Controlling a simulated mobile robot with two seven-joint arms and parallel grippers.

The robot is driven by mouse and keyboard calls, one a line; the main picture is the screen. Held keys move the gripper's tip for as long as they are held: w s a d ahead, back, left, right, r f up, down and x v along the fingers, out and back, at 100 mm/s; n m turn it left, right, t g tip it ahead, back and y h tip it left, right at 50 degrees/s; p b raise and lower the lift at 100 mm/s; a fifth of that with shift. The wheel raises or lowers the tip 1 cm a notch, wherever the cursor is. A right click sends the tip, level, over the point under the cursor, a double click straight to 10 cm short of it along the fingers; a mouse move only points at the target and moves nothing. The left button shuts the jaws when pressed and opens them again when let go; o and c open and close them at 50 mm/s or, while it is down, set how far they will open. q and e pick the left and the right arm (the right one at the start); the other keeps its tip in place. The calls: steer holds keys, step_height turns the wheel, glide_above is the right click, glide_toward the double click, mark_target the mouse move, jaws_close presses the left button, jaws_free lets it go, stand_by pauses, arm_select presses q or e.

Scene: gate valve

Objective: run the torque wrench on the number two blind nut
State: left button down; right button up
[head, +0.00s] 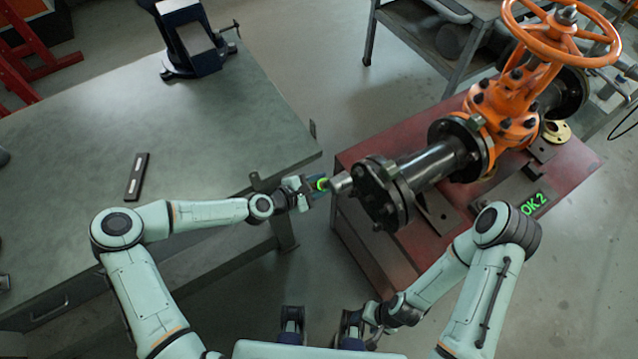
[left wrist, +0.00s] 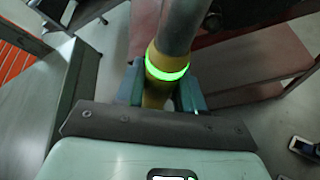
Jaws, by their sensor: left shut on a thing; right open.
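The torque wrench (head: 341,183) has a grey shaft, a yellow body and a glowing green ring. My left gripper (head: 314,188) is shut on its body; the wrist view shows the fingers (left wrist: 165,95) on both sides of the yellow part (left wrist: 156,92). The wrench's grey end points at the dark blind flange (head: 379,192) at the near end of the valve pipe. Whether it sits on a nut, and which one, I cannot tell. The display (head: 534,204) reads "OK 2" in green. My right gripper (head: 373,338) is open and empty, low in front of the red bench.
The orange gate valve (head: 510,100) with its handwheel (head: 562,30) lies along the red bench (head: 440,250). The grey-green workbench (head: 200,110) at left carries a vise (head: 192,40) and a dark flat bar (head: 137,177). A gap of open floor lies between the benches.

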arm_select(q)
steer(key=shift+w+d+r, duration=0.1)
steer(key=shift+d, duration=0.05)
steer(key=shift+w+d, duration=0.9)
steer(key=shift+d, duration=0.3)
steer(key=shift+w+d+r+b, duration=0.1)
steer(key=shift+w+d+b, duration=0.25)
steer(key=shift+d+b, duration=0.3)
stand_by(1.9)
steer(key=shift+s+a+b, duration=0.15)
steer(key=shift+a+b, duration=0.15)
steer(key=shift+b, duration=0.15)
stand_by(0.8)
